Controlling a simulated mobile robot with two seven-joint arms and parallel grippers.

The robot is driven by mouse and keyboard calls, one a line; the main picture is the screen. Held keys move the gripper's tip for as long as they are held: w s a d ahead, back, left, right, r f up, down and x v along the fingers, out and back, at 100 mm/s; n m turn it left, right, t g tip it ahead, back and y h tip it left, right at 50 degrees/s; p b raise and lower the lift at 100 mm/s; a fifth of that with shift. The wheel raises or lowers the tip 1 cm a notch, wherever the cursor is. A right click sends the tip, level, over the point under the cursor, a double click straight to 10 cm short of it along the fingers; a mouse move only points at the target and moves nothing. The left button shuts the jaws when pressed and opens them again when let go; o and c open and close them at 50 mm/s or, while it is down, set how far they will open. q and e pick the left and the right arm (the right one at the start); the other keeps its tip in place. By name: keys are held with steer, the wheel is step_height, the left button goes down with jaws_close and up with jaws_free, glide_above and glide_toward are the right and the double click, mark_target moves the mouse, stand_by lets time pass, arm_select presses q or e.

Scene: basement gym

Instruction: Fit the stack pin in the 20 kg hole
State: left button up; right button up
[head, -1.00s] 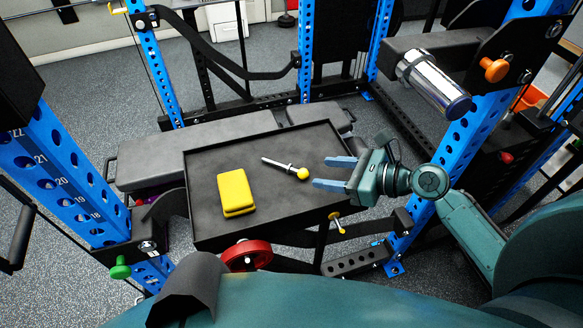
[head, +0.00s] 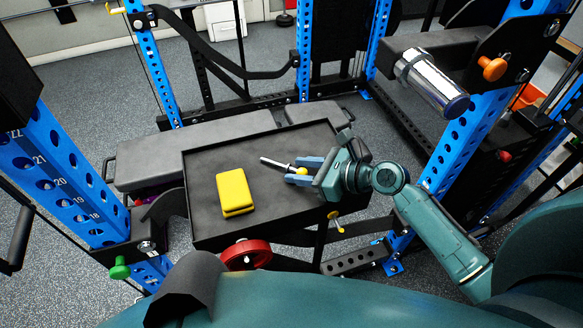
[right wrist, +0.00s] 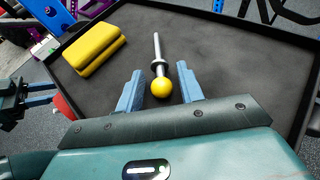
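The stack pin, a steel rod with a collar and yellow ball knob, lies on the black tray (head: 215,165). Its shaft (head: 274,162) points away from my right gripper (head: 299,170). That gripper is open, its blue fingers on either side of the ball knob. In the right wrist view the knob (right wrist: 161,88) sits between the fingertips with a gap on both sides, and the shaft extends beyond them. My left gripper (right wrist: 42,93) shows only at the left edge of the right wrist view, its blue fingers apart and empty. I cannot make out the 20 kg hole.
A yellow block (head: 234,190) lies on the tray, left of the pin. A grey bench (head: 150,160) stands behind the tray. Blue rack uprights (head: 65,185) stand at both sides, and a chrome cylinder (head: 435,85) juts in at upper right. The tray's upper left is clear.

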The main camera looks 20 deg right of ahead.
jaws_close()
